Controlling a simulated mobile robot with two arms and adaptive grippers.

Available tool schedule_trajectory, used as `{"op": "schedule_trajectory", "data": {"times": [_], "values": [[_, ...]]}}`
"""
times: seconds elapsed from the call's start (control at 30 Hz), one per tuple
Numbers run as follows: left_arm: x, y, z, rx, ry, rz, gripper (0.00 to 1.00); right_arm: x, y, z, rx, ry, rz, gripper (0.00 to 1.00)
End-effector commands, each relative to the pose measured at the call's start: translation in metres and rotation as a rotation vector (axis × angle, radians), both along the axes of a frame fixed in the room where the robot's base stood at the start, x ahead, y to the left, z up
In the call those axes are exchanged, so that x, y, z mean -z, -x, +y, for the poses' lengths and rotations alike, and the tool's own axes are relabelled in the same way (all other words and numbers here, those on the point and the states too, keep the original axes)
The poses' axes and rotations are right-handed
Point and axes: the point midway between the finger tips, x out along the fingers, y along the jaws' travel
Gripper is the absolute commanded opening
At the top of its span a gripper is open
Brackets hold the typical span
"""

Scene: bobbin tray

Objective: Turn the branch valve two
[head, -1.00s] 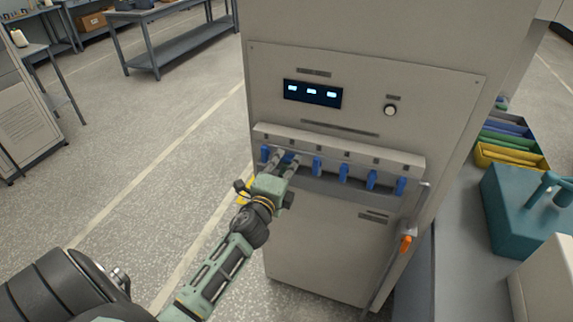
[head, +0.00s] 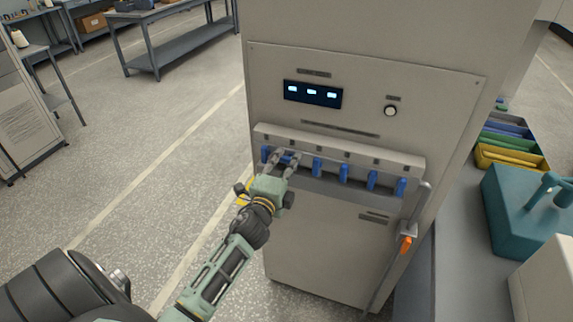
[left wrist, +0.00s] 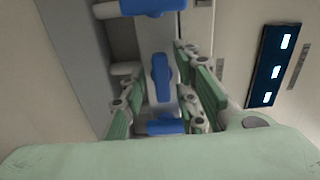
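A row of blue valve handles runs along the cabinet's ledge. The second from the left, taken as branch valve two (head: 289,159), lies crosswise along the row, while the others hang upright. In the left wrist view this handle (left wrist: 161,78) is turned about a quarter turn from its neighbours above (left wrist: 150,5) and below (left wrist: 165,128). My left gripper (head: 284,162) is open at it, one finger on each side; the wrist view shows gaps between the fingers (left wrist: 160,95) and the handle. The fingers partly hide it in the head view. My right gripper is not in view.
The grey cabinet (head: 330,225) has a lit display (head: 312,93) and a round knob (head: 390,111) above the row. A grey bar with an orange piece (head: 405,244) stands at its right end. Bins (head: 510,158) and a teal block (head: 520,210) are farther right. Floor at left is open.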

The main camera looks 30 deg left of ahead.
Motion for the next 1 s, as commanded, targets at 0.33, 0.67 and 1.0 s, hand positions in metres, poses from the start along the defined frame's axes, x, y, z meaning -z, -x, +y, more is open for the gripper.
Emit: {"op": "schedule_trajectory", "data": {"times": [0.33,0.67,1.0], "values": [[-0.001,0.001,0.0,0.0,-0.001,-0.002,0.33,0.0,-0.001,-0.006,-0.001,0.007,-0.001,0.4],[0.0,0.053,-0.013,0.0,-0.001,0.001,0.33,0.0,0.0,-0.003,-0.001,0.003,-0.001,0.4],[0.0,0.108,-0.026,0.0,0.0,0.0,0.33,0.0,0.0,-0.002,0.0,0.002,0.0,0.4]]}}
